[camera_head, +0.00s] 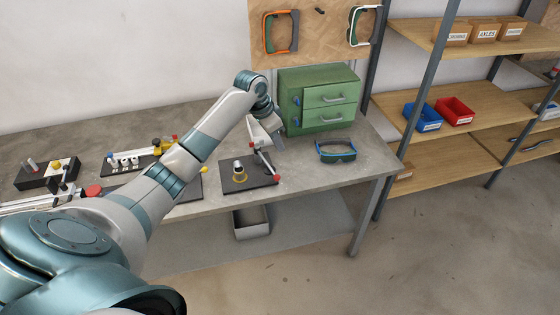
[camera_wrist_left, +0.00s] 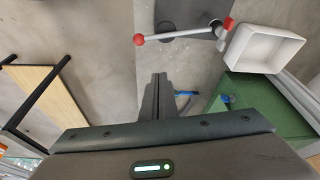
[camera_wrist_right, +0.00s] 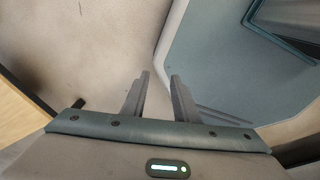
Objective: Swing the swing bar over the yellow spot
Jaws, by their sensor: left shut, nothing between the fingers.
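The swing bar (camera_head: 264,160) is a thin metal bar with red ends, standing at the right side of a small black base plate (camera_head: 262,183) on the bench. A metal peg with a yellow ring (camera_head: 239,178) stands left of it on the same plate; I take the ring as the yellow spot. My left gripper (camera_head: 279,145) is shut and empty, just above and right of the bar. In the left wrist view the bar (camera_wrist_left: 180,35) lies beyond the fingertips (camera_wrist_left: 159,76), apart from them. My right gripper (camera_wrist_right: 159,75) is open and empty, away from the bench.
A green drawer cabinet (camera_head: 318,98) stands behind my left gripper. Blue goggles (camera_head: 337,151) lie to its right. A white tray (camera_wrist_left: 265,48) shows beside the bar in the left wrist view. Other fixtures (camera_head: 128,160) stand left on the bench, partly behind my arm.

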